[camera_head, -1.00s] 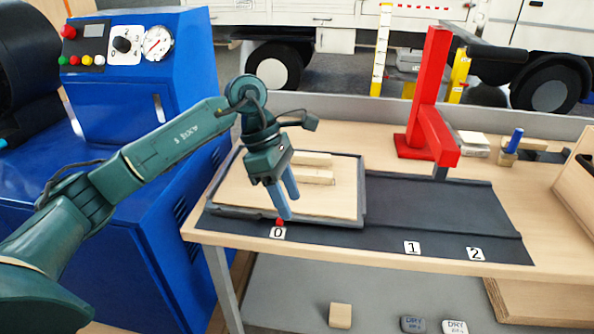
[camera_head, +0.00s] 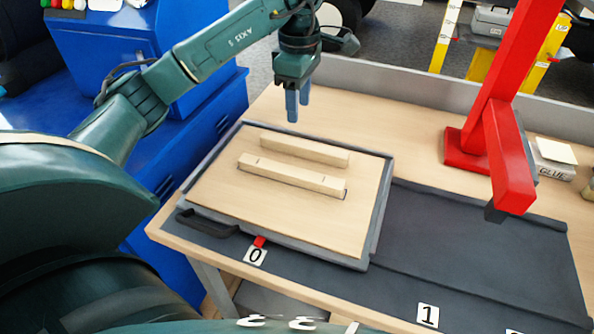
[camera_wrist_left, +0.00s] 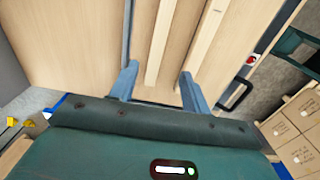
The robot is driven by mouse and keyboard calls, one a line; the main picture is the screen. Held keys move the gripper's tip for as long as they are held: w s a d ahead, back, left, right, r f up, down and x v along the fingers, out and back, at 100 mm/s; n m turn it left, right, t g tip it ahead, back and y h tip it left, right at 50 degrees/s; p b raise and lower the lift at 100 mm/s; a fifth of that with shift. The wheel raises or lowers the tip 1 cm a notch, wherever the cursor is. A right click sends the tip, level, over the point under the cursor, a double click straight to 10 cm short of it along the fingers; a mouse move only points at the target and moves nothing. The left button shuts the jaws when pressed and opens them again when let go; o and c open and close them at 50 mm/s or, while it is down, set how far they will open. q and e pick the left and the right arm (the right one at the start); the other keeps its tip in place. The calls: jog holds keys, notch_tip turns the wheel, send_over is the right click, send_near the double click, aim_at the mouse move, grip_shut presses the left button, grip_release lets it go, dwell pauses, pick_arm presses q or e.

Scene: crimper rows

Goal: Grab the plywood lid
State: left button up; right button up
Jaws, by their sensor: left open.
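The plywood lid (camera_head: 310,213) is a pale flat board with two raised wooden bars, lying in a grey-framed case (camera_head: 383,205) on the bench. The longer, nearer bar (camera_head: 290,175) and the farther bar (camera_head: 304,150) run roughly parallel. In the left wrist view the board (camera_wrist_left: 80,45) and its bars (camera_wrist_left: 167,40) fill the upper part. My left gripper (camera_head: 298,108) is open and empty, pointing down above the lid's far side, apart from the bars. In the wrist view its fingers (camera_wrist_left: 158,76) stand apart on either side of a bar's line. My right gripper is not in view.
A red press stand (camera_head: 505,110) rises to the right of the case. A dark mat (camera_head: 450,240) with number labels lies on the bench. The case has a black handle (camera_head: 207,225) and a red latch (camera_head: 259,241) at the front. A blue cabinet (camera_head: 140,50) stands left.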

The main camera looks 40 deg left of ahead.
pick_arm(q)
send_over(304, 144)
jog(key=f, duration=0.2)
jog(key=a+f, duration=0.1)
jog(key=f, duration=0.1)
jog(key=shift+s, duration=0.4)
jog(key=shift+d+f, duration=0.15)
jog(key=shift+f, duration=0.35)
jog(key=f, duration=0.3)
jog(key=shift+w+d+f+p, duration=0.35)
jog(key=shift+p, duration=0.05)
jog(key=shift+f, duration=0.5)
jog(key=c, duration=1)
grip_shut()
jog(key=shift+r, duration=0.1)
